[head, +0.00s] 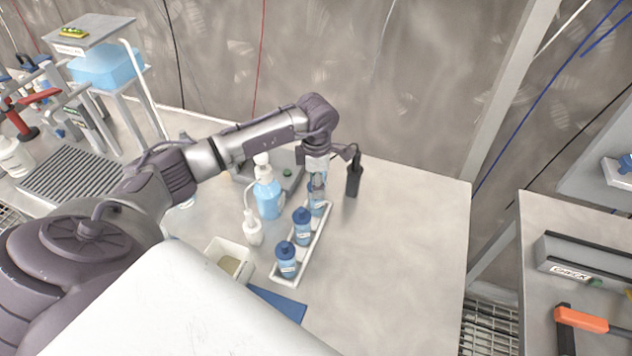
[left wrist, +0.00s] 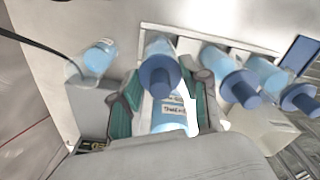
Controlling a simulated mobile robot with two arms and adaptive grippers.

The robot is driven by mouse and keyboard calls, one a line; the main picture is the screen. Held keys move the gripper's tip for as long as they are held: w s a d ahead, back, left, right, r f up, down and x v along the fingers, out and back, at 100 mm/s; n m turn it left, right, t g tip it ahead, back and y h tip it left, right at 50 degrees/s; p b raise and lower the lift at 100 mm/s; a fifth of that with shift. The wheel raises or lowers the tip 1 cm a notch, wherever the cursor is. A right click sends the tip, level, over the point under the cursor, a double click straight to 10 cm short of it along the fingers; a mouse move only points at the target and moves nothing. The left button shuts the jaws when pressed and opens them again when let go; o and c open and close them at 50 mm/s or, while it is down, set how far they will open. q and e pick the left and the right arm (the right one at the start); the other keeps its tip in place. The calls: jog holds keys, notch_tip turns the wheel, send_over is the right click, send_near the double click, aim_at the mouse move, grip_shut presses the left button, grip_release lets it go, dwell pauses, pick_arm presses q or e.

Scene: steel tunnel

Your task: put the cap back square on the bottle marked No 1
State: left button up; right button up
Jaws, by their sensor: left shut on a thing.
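My left gripper (head: 319,178) is over the far end of the white rack (head: 279,282), around the top of the far bottle (head: 317,207). In the left wrist view the fingers (left wrist: 164,92) sit either side of a dark blue cap (left wrist: 158,82), shut on it. The cap is in line with a light blue bottle (left wrist: 160,50); I cannot tell whether it is seated square. The middle bottle (head: 303,234) and near bottle (head: 287,266) stand upright in the rack with dark blue caps. The bottle numbers are too small to read. My right gripper is not in view.
A blue pump bottle (head: 269,198) and a small white bottle (head: 252,230) stand left of the rack. A black upright object (head: 354,178) is close to the gripper's right. A pale tub (head: 233,265) and blue mat (head: 278,303) lie nearer. The bench's right side is clear.

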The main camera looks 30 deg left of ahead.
pick_arm(q)
jog(key=o, duration=1.4)
jog(key=shift+r, duration=0.1)
jog(key=shift+r+p, duration=2.05)
jog(key=shift+r, duration=1.35)
